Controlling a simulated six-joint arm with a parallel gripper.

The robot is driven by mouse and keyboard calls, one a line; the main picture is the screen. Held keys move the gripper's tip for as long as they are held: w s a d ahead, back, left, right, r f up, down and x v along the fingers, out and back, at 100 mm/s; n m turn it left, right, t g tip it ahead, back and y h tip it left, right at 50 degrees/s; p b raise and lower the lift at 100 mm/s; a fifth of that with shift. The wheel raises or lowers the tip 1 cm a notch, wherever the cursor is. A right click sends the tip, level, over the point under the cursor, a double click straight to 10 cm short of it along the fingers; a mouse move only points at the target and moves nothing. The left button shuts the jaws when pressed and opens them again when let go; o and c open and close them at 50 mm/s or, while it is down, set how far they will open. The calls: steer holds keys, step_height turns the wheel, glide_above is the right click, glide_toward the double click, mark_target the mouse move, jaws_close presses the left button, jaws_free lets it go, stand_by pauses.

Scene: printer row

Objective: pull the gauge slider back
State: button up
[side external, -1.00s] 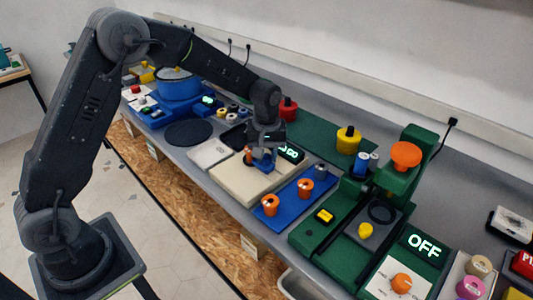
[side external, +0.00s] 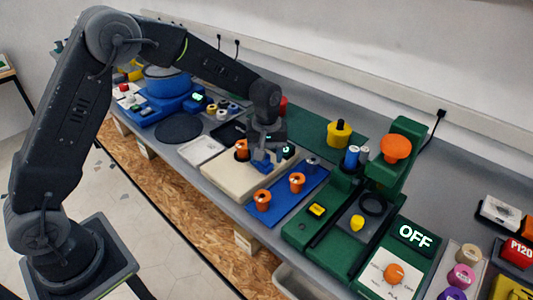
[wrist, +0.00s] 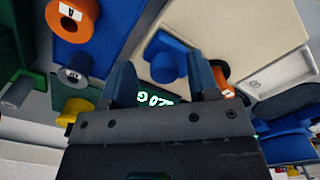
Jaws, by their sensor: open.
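A cream-coloured unit (side external: 228,180) has an orange knob (side external: 241,149) and a lit green display (side external: 288,149), partly hidden by my gripper. My gripper (side external: 265,164) hangs low over this unit, to the right of the orange knob. In the wrist view its two blue fingers (wrist: 163,82) are apart. A blue block (wrist: 167,55) shows on the cream unit between and beyond the fingers; it may be the gauge slider, but I cannot be sure. I cannot tell whether either finger touches it. The orange knob (wrist: 221,80) is just outside the right finger.
A blue panel with orange knobs (side external: 297,182) lies right of the cream unit. Further right is a green machine (side external: 312,232) with an orange top and an OFF display (side external: 413,237). A yellow knob (side external: 339,134) stands behind. A blue pot unit (side external: 168,85) is at the left.

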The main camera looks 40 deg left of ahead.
mark_target(267, 157)
steer(key=shift+r, duration=0.1)
step_height(267, 157, up, 14)
stand_by(0.4)
steer(key=shift+f, duration=0.2)
steer(key=s+a+r+m+t, duration=0.1)
steer(key=s+r+m+t, duration=0.1)
steer(key=s+r, duration=0.35)
steer(key=s+a+r+m+t, duration=0.1)
steer(key=s+r+m, duration=0.1)
steer(key=s, duration=0.7)
steer(key=s+f+m+t, duration=0.2)
steer(key=s+m, duration=0.3)
steer(key=s, duration=0.7)
steer(key=shift+s+a+f+t, duration=0.3)
steer(key=shift+s+a+f, duration=0.1)
steer(key=shift+f, duration=0.15)
